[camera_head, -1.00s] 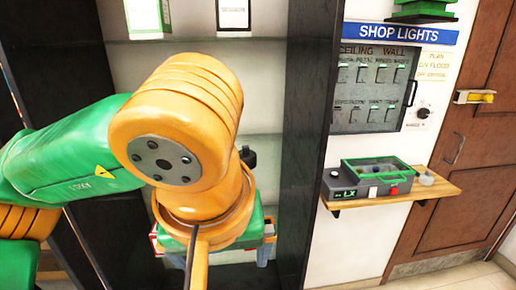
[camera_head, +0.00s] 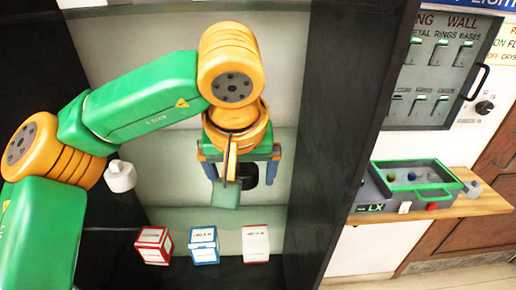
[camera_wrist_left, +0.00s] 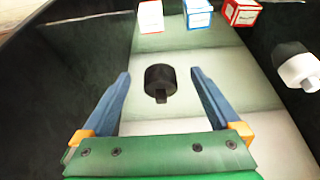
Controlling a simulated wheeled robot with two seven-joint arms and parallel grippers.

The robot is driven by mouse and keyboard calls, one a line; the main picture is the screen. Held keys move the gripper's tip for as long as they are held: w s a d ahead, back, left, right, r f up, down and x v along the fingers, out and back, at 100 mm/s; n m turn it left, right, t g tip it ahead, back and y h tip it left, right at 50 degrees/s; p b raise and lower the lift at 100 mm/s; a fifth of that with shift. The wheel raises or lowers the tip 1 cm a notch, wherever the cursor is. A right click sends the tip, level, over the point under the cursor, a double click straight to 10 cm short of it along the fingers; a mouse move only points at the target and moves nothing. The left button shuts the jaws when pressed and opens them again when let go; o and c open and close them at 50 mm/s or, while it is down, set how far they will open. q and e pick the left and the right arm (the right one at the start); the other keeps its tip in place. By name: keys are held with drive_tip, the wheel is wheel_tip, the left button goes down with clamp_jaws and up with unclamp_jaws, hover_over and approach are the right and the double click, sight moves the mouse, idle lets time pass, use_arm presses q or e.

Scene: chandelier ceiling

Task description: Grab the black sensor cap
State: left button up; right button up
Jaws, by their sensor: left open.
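A black cap (camera_wrist_left: 160,79), short and round with a small stub, shows in the left wrist view between my left gripper's fingers (camera_wrist_left: 160,74). Clear gaps remain on both sides of it. In the head view, the black cap (camera_head: 248,175) is partly hidden behind my left gripper (camera_head: 240,174), which points down in front of the shelf unit. The gripper is open and holds nothing. I cannot tell how far the fingertips are from the cap in depth. My right gripper is not in view.
A red-and-white box (camera_head: 153,246), a blue-and-white box (camera_head: 204,246) and another white box (camera_head: 255,244) stand lower in the shelf unit. A white round object (camera_head: 120,177) sits to the left. A dark upright panel (camera_head: 345,130) bounds the right. A green-rimmed case (camera_head: 415,183) lies beyond it.

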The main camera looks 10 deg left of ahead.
sight(244, 171)
use_arm(q)
drive_tip(key=w, duration=0.1)
drive_tip(key=w+p, duration=0.1)
drive_tip(key=w, duration=0.1)
drive_tip(key=w+a+p, duration=0.1)
drive_tip(key=w, duration=0.1)
drive_tip(key=shift+a+f, duration=0.1)
drive_tip(key=shift+f, duration=0.3)
drive_tip(key=shift+w+f, duration=0.1)
drive_tip(key=shift+f, duration=0.15)
drive_tip(key=shift+s, duration=0.2)
drive_tip(key=shift+c, duration=0.3)
drive_tip(key=c, duration=1.3)
drive_tip(key=shift+o, duration=0.2)
drive_tip(key=shift+r, duration=0.1)
